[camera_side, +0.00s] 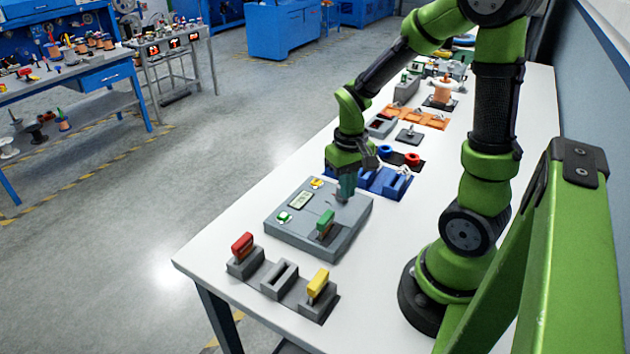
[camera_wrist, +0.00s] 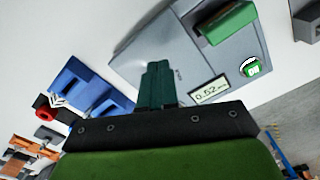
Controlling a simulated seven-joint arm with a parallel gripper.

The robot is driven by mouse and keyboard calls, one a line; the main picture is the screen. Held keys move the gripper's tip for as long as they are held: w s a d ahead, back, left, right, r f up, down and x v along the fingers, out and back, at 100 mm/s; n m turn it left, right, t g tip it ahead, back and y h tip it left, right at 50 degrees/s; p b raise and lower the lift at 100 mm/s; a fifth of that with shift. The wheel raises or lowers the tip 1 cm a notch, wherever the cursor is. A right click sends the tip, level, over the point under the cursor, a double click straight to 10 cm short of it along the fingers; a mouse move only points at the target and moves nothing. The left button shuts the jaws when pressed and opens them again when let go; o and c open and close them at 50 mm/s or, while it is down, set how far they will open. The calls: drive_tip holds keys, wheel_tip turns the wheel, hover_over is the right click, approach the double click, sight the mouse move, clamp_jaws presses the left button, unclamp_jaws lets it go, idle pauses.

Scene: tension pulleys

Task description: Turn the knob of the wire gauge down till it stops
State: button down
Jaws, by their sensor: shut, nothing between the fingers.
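The wire gauge is a flat grey box (camera_side: 282,238) on the table, and it also shows in the wrist view (camera_wrist: 180,45). Its display (camera_wrist: 211,90) reads about 0.52 mm. A green block (camera_side: 325,222) stands upright on it, and a green button (camera_side: 284,217) and a yellow part (camera_side: 317,183) sit on its top. My gripper (camera_side: 346,197) is over the far right part of the gauge, fingers pointing down. The fingers (camera_wrist: 157,66) are shut and hold nothing. I cannot make out the knob; the fingers may hide it. I cannot tell whether they touch the gauge.
Grey holders with a red block (camera_side: 242,243) and a yellow block (camera_side: 318,282) stand in front of the gauge. A blue fixture (camera_side: 383,182) is close behind my gripper. Orange trays (camera_side: 415,117) lie farther back. The table is bare along its left edge.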

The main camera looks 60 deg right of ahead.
drive_tip(key=r, duration=0.5)
drive_tip(key=shift+w+d, duration=0.1)
drive_tip(key=shift+d, duration=0.1)
